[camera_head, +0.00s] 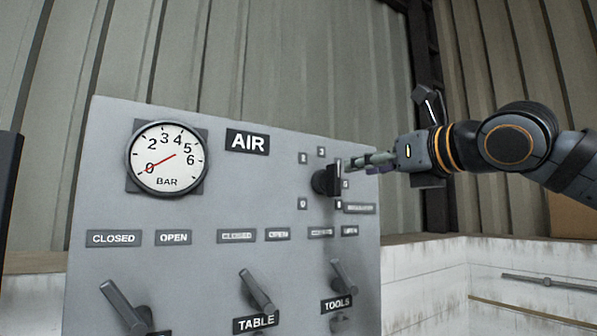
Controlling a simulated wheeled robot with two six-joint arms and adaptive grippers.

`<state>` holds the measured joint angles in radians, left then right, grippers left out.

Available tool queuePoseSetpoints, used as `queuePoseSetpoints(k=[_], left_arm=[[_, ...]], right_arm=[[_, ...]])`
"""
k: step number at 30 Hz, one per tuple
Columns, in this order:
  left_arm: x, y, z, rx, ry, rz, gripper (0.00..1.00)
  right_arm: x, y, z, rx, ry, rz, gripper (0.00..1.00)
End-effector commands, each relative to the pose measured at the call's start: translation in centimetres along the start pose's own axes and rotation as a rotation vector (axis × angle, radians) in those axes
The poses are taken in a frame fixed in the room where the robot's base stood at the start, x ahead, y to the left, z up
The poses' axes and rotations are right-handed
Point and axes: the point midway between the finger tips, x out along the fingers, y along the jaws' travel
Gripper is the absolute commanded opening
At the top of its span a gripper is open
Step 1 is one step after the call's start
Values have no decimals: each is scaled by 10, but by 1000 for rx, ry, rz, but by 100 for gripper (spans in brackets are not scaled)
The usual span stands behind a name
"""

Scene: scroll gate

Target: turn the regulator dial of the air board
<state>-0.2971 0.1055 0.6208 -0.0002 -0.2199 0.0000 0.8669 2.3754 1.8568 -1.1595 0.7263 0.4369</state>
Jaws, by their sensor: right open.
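The grey air board (215,205) fills the left and middle of the head view. Its black regulator dial (322,181) is at the board's upper right, with small number plates around it. My right gripper (350,161) comes in from the right, and its fingertips are at the dial's right side. The fingers are open, seen edge-on and partly overlapping. I cannot tell whether they touch the dial. The round pressure gauge (166,157) is at the upper left, its red needle along the line to 0. My left gripper is not in view.
Three lever handles stick out along the lower board: left (124,305), TABLE (257,292) and TOOLS (343,277). A low white wall (430,285) with a metal rod (550,282) stands at the lower right. Corrugated metal wall is behind.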

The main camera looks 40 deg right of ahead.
Motion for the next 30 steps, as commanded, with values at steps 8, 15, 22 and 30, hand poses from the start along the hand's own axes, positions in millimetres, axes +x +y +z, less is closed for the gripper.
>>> queuePoseSetpoints(k=[8, 15, 22, 30], left_arm=[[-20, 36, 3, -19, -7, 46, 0], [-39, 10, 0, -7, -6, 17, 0], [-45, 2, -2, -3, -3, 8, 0], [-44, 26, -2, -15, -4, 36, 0]], right_arm=[[38, 0, 4, 3, 5, 4, 42], [86, 1, 3, 4, 4, 5, 42], [105, 0, 1, 5, 0, 5, 42], [106, 0, 0, 5, -1, 5, 37]])
